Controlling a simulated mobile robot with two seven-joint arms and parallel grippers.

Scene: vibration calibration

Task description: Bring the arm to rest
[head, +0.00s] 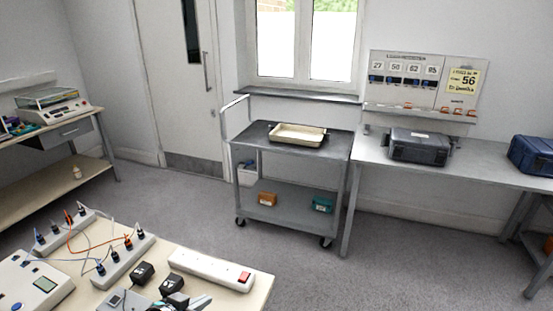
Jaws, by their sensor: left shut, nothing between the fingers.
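My left gripper (188,301) shows only in part at the bottom edge of the head view, low over the front edge of the near table (232,292). Its fingers are shut with nothing visible between them. It is close to two black power adapters (143,273) and below a white power strip with a red switch (210,269). Most of the arm is cut off by the frame. My right gripper is not in view.
The near table also holds a white meter (35,286), sensor strips with cables (124,262) and a small grey device (117,301). Beyond open floor stand a grey cart (335,142) with a beige tray (298,134) and a bench (475,160) with a dark case (420,146).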

